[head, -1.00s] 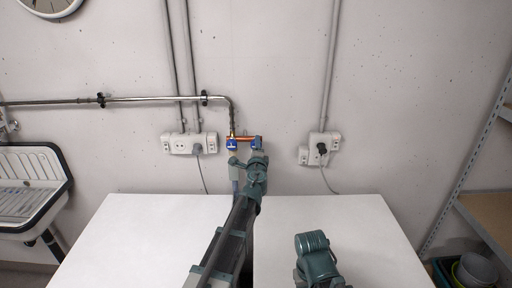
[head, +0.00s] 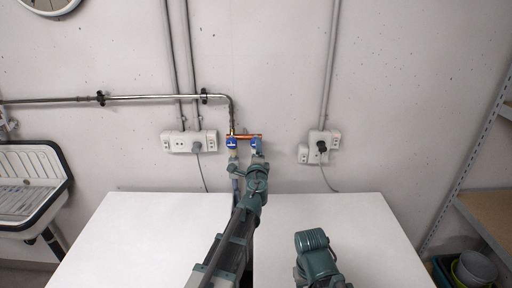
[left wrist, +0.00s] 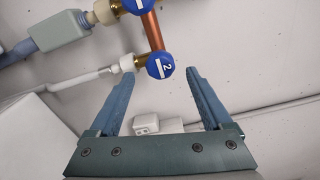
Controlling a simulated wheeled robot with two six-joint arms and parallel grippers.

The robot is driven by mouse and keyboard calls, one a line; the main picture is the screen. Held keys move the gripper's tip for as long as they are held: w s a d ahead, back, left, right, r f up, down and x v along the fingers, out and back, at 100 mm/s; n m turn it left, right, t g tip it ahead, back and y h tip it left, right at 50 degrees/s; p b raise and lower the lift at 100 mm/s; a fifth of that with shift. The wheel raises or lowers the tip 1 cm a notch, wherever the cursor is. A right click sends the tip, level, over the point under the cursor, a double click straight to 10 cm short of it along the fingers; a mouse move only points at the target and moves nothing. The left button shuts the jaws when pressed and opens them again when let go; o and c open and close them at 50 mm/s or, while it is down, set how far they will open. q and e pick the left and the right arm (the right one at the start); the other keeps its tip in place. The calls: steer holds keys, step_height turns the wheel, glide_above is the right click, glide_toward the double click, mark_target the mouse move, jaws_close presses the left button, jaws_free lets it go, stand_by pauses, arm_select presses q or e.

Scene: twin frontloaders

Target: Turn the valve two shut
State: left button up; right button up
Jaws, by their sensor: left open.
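Valve two is a round blue knob marked "2" in the left wrist view (left wrist: 160,65), on the end of a copper pipe. It also shows in the head view (head: 256,144). My left gripper (left wrist: 163,72) is open, with its fingertips on either side of the knob; I cannot tell whether they touch it. In the head view the left gripper (head: 257,158) is just below the knob. A second blue knob (head: 232,143) sits to the left on the same copper pipe (head: 246,136). My right arm shows low in the head view, but its fingers are out of sight.
Two white machine tops (head: 140,235) stand below the valves with a narrow gap between them. Wall sockets (head: 188,142) with a plug are left of the valves, and another socket block (head: 319,146) is to the right. A grey hose filter box (left wrist: 60,30) hangs near the other valve.

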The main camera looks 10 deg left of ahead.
arm_select(q)
steer(key=s+d, duration=0.1)
steer(key=s, duration=0.7)
steer(key=shift+s+d, duration=0.4)
steer(key=s+a+f+n+g+y, duration=0.2)
steer(key=s+f+n+g+y, duration=0.1)
steer(key=s+f+n+g, duration=0.85)
steer(key=s+d+f+n+g+h, duration=0.1)
steer(key=s+d+f+g, duration=0.1)
steer(key=s, duration=0.3)
steer(key=s+d+f+g+h, duration=0.2)
steer(key=s+d+f, duration=0.3)
steer(key=s, duration=0.1)
steer(key=s+d+f+n+g+h, duration=0.1)
steer(key=s+d+f+g+h, duration=0.1)
steer(key=s, duration=0.3)
steer(key=shift+s+d+f+n, duration=0.35)
steer(key=shift+s+d+f, duration=0.05)
steer(key=shift+d+f, duration=0.3)
